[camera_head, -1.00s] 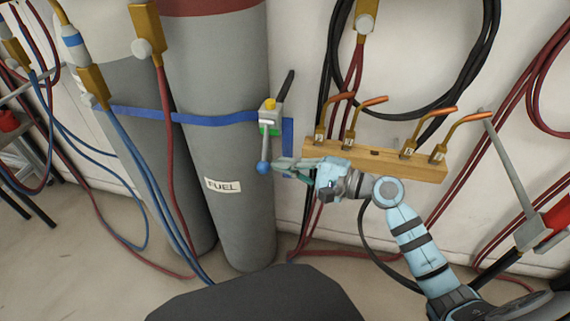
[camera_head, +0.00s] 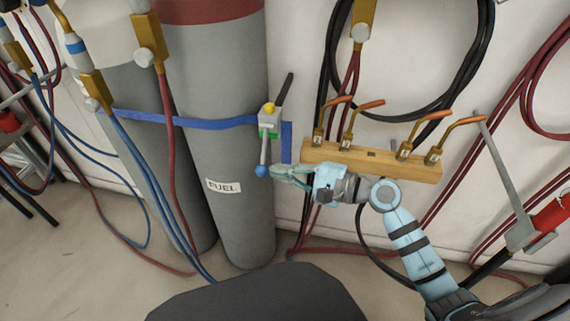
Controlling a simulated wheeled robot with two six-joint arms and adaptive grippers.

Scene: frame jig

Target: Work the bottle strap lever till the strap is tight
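The strap ratchet (camera_head: 269,121) is a grey body with a yellow button and a green patch, on the blue strap (camera_head: 215,124) at the right side of the grey FUEL bottle (camera_head: 225,160). Its lever (camera_head: 264,150) hangs down and ends in a blue ball (camera_head: 261,171). The strap runs across both bottles, and a blue tail (camera_head: 287,142) hangs right of the ratchet. My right gripper (camera_head: 275,174) points left, its fingertips close to the right of the ball. The fingers look parted; contact with the ball cannot be told. My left gripper is out of view.
A wooden rack (camera_head: 372,161) with several copper-tipped torches stands just above and right of my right gripper. Red and black hoses (camera_head: 327,80) hang on the wall. Blue and red hoses run down in front of the bottles. Floor left of the bottles is partly clear.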

